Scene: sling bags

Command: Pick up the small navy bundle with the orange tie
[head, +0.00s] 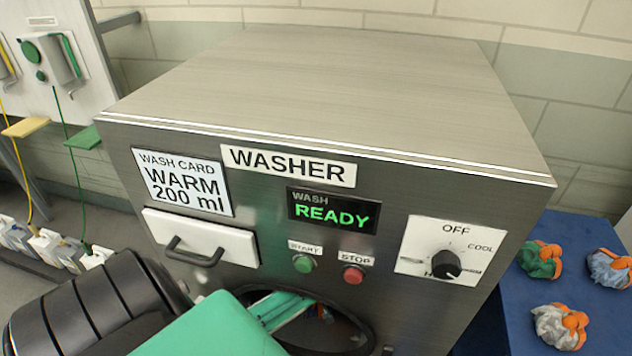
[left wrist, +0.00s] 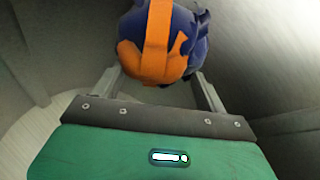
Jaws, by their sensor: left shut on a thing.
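The small navy bundle with the orange tie (left wrist: 157,40) is between the two fingers of my left gripper (left wrist: 157,76) in the left wrist view. The gripper is shut on it, with the orange band facing the camera. Pale, curved drum walls surround them. In the head view my left gripper (head: 298,304) reaches into the round opening (head: 368,335) of the washer (head: 300,100). Only a small bit of orange and blue shows there at the fingertips. My right gripper is not in view.
The washer front has a drawer (head: 200,238), a green start button (head: 303,264), a red stop button (head: 353,275) and a dial (head: 446,263). Its display (head: 332,212) reads "READY". Green, blue-grey and light grey bundles with orange ties lie on a blue surface (head: 600,270) at right.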

